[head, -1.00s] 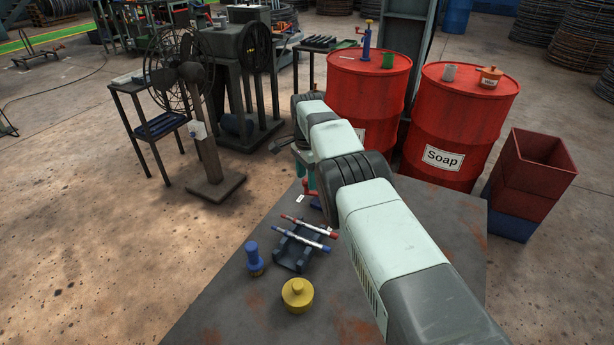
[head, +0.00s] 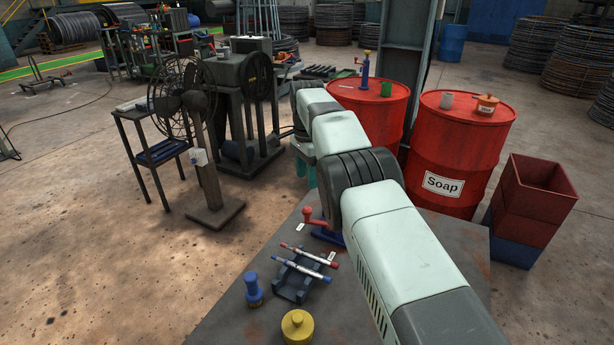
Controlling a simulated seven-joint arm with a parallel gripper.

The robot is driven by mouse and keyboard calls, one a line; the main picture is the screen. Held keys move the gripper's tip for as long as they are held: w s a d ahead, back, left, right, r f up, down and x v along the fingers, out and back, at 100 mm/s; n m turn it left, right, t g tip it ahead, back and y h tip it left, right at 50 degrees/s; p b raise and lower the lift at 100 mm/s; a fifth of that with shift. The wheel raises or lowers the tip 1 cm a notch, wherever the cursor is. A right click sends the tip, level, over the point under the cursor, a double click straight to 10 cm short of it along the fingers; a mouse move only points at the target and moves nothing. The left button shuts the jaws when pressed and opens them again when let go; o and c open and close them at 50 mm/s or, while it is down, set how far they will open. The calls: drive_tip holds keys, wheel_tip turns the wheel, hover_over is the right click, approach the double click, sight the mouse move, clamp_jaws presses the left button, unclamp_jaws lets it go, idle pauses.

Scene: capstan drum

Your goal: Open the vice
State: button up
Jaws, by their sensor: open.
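What looks like the vice (head: 326,236) is a low blue body with a red crank handle (head: 312,217), on the grey table left of my arm. My arm hides its right part, so I cannot see its jaws or how far apart they are. My gripper (head: 305,182) shows as two teal fingers pointing down beyond the vice, partly hidden by my own arm. It is open, with nothing visible between the fingers. It appears above and apart from the red handle in the picture.
A dark rack (head: 292,281) holding two red-and-blue-ended rods stands in front of the vice. A blue knobbed piece (head: 253,290) and a yellow lidded pot (head: 297,327) stand nearby. Red drums (head: 447,165) stand behind the table, a fan (head: 200,130) to the left.

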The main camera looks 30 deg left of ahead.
drive_tip(key=shift+a+f, duration=0.15)
drive_tip(key=shift+a, duration=0.2)
drive_tip(key=shift+c, duration=1.2)
drive_tip(key=a+f+y, duration=0.1)
drive_tip(key=a, duration=0.2)
drive_tip(key=s+a+f+y, duration=0.1)
drive_tip(key=a, duration=0.2)
drive_tip(key=s+a+y, duration=0.1)
drive_tip(key=a+y, duration=0.1)
drive_tip(key=shift+a+f, duration=0.4)
clamp_jaws()
drive_tip(key=s+a+f+m+t+y, duration=0.1)
drive_tip(key=s+a+m+t+y, duration=0.15)
drive_tip(key=a, duration=0.35)
drive_tip(key=m+t+h, duration=0.7)
drive_tip(key=m+t, duration=0.2)
drive_tip(key=m, duration=0.1)
approach(305, 214)
drive_tip(key=shift+n+t, duration=0.25)
drive_tip(key=x, duration=0.5)
drive_tip(key=shift+d+f, duration=0.1)
drive_tip(key=shift+f, duration=0.4)
drive_tip(key=shift+w, duration=0.45)
